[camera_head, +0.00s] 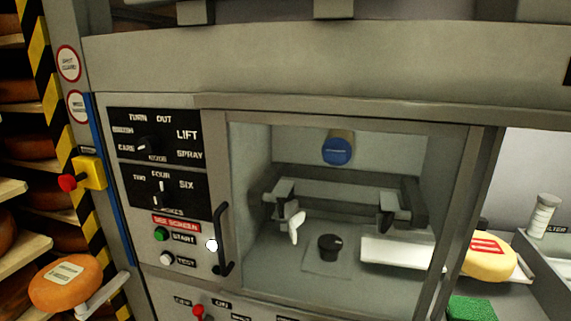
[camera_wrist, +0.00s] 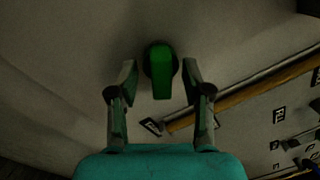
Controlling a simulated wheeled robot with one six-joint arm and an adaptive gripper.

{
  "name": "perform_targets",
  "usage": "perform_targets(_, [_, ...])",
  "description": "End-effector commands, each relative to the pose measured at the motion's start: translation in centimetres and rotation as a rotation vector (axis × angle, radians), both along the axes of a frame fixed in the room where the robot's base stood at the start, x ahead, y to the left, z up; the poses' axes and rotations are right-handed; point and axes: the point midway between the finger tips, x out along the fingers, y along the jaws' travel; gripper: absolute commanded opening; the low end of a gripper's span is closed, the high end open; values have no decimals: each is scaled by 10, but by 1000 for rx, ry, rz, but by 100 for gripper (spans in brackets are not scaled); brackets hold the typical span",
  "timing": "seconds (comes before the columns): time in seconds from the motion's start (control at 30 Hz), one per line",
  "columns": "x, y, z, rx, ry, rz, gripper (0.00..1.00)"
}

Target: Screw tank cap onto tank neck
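In the wrist view my gripper (camera_wrist: 159,72) is open, with one finger on each side of a green part (camera_wrist: 161,72) on a dark round base. The green part looks like a cap or handle; I cannot tell which. A gap shows between it and each finger, and I cannot tell how deep it lies between them. No tank neck can be made out for certain. My gripper does not show in the head view.
In the wrist view a yellow-brown bar (camera_wrist: 240,97) runs at the right, near several small labels. The head view shows a machine chamber (camera_head: 345,262) with a blue-ended cylinder (camera_head: 337,150), a control panel (camera_head: 160,180), a door handle (camera_head: 220,240) and cheese wheels (camera_head: 66,283).

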Motion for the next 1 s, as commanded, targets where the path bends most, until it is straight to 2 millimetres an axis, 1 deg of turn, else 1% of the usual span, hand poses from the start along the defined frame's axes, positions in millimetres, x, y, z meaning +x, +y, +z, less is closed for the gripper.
perform_targets(0.17, [-3, 1, -1, 0, 0, -1, 49])
perform_targets(0.27, [-13, 3, -2, 1, 1, -2, 49])
perform_targets(0.37, [-28, 8, -4, 1, 2, -1, 49])
perform_targets(0.6, [-74, 21, -8, 0, 2, -4, 49])
perform_targets(0.7, [-90, 26, -8, 0, 1, -3, 49])
perform_targets(0.83, [-105, 30, -10, -1, 1, -3, 49])
perform_targets(1.0, [-114, 33, -11, 1, 0, -1, 49])
